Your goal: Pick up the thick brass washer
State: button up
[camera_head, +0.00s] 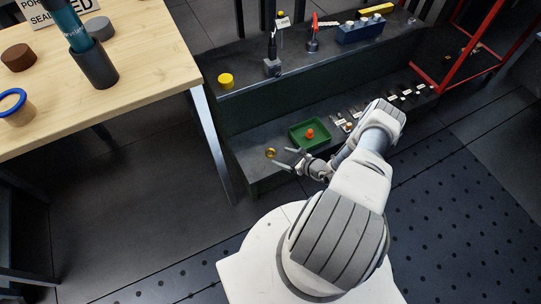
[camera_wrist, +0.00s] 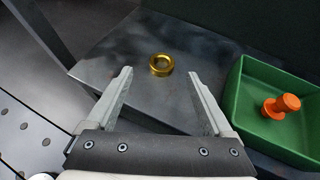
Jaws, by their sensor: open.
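The thick brass washer (camera_head: 270,153) lies flat on the dark lower shelf, to the left of a green tray. In the wrist view the washer (camera_wrist: 161,65) is a gold ring with its hole visible, lying beyond my fingertips and roughly centred between them. My gripper (camera_head: 287,158) is open and empty, its fingers pointing left towards the washer. In the wrist view my gripper (camera_wrist: 160,72) shows its two fingers wide apart, with nothing between them but bare shelf. The washer is apart from both fingers.
The green tray (camera_wrist: 235,88) holds an orange knobbed part (camera_wrist: 281,106) and sits close to the right finger. The upper shelf (camera_head: 240,88) overhangs behind, with a yellow cylinder (camera_head: 226,80) on it. A wooden table (camera_head: 150,75) stands at the left.

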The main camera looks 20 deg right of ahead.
aim_at(268, 151)
jog(key=shift+w+a+f, duration=0.25)
jog(key=shift+w+f, duration=0.05)
jog(key=shift+w, duration=0.2)
jog(key=b+x, duration=0.1)
jog(key=x, duration=0.1)
jog(key=b+x, duration=0.2)
jog(key=shift+w+d+f, duration=0.1)
jog(key=shift+w+f, duration=0.05)
jog(key=shift+f, duration=0.3)
jog(key=shift+w, duration=0.35)
grip_shut()
